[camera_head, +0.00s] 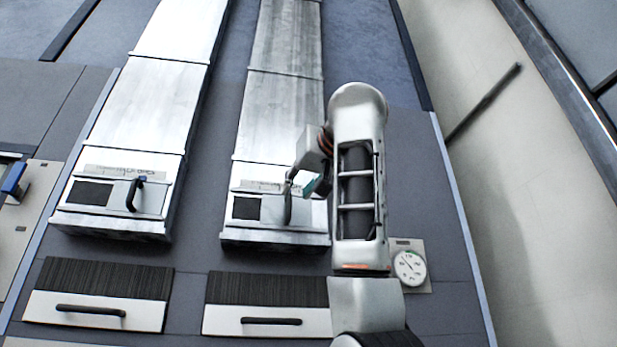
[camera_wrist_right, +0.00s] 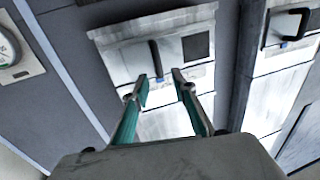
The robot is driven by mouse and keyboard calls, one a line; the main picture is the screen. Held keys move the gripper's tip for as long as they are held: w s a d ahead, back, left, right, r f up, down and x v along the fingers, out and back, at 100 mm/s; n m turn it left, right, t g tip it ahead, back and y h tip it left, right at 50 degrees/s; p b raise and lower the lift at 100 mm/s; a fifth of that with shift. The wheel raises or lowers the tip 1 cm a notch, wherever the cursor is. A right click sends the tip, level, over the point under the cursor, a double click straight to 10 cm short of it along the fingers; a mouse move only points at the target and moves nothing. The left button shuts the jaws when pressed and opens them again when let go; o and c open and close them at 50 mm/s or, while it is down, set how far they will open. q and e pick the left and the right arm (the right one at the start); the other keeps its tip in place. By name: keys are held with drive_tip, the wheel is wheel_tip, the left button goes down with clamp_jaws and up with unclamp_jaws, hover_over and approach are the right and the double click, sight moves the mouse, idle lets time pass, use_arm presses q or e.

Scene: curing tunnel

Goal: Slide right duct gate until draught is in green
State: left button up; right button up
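The right duct gate (camera_head: 246,208) is a pale metal plate with a dark square window at the lower end of the right duct. Its dark upright handle (camera_head: 288,206) is partly covered by my right gripper (camera_head: 304,188). In the right wrist view, the right gripper (camera_wrist_right: 161,77) is open, its two teal-sided fingers apart. The handle (camera_wrist_right: 155,58) appears between the fingertips, nearer the left one; I cannot tell whether they touch. The round white draught gauge (camera_head: 409,267) is right of my arm; its needle reading is too small to tell. My left gripper is not in view.
A similar left duct gate (camera_head: 98,193) has its own black handle (camera_head: 135,193). Below are two drawer-like fronts with black bar handles (camera_head: 91,311) (camera_head: 271,321). A blue-handled lever (camera_head: 14,180) is at the far left. A pale wall lies right.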

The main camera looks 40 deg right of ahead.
drive_tip(key=v, duration=0.6)
drive_tip(key=shift+s, duration=0.35)
drive_tip(key=shift+a+f, duration=0.1)
drive_tip(key=shift+a, duration=0.05)
